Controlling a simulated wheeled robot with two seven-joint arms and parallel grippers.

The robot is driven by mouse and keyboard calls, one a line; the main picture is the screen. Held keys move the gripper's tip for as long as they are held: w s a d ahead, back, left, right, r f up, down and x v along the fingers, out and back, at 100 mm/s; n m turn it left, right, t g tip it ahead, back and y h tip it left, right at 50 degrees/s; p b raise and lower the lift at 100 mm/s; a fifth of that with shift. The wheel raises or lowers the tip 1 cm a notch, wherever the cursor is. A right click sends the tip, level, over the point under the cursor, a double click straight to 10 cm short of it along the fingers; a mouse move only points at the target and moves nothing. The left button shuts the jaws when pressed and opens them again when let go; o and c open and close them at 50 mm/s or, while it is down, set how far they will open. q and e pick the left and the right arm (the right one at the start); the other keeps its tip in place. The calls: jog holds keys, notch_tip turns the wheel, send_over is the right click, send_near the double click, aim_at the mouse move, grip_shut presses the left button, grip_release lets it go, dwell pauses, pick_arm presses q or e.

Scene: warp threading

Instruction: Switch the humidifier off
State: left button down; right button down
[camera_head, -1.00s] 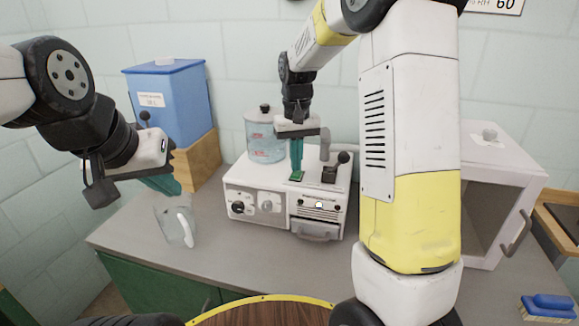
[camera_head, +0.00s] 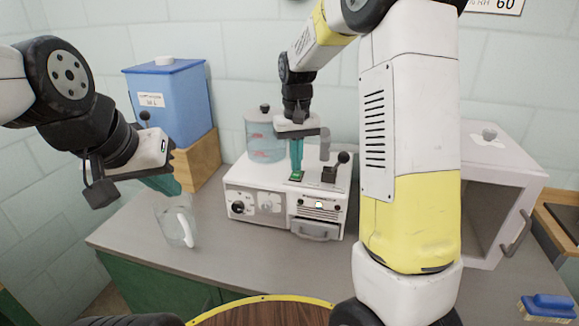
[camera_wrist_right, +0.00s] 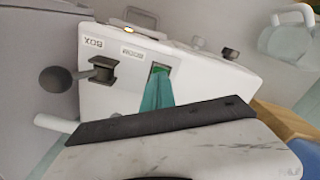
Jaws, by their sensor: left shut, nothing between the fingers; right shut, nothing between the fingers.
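The humidifier (camera_head: 270,218) is a white box on the grey counter, with knobs and a small light on its front and a clear water tank (camera_head: 264,148) on its back left. A green rocker switch (camera_head: 297,176) sits on its top, with a black-knobbed lever (camera_head: 336,168) to the right. My right gripper (camera_head: 296,168) is shut and points straight down with its teal fingertips at the switch. In the right wrist view the fingertips (camera_wrist_right: 160,84) cover part of the switch (camera_wrist_right: 160,69); contact is hard to tell. My left gripper (camera_head: 172,188) is shut and empty above the counter at left.
A clear jug (camera_head: 177,222) stands on the counter below my left gripper. A blue tank (camera_head: 172,100) on a wooden block stands behind it. A white cabinet (camera_head: 490,190) is at the right, with a blue brush (camera_head: 548,306) near the front right.

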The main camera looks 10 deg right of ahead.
aim_at(296, 175)
jog(key=shift+f, duration=1)
dwell(0.3)
jog(key=shift+r, duration=3.55)
jog(key=shift+s+r, duration=0.15)
jog(key=s+d+r+t+y, duration=0.1)
jog(key=s+r+t, duration=0.1)
jog(key=s, duration=0.9)
jog(key=s+d+r+t+y, duration=0.1)
jog(key=s+d+r+t, duration=0.1)
jog(key=s, duration=0.9)
jog(key=shift+s+r+m+t, duration=0.4)
jog(key=shift+r+t, duration=0.15)
jog(key=shift+t, duration=0.55)
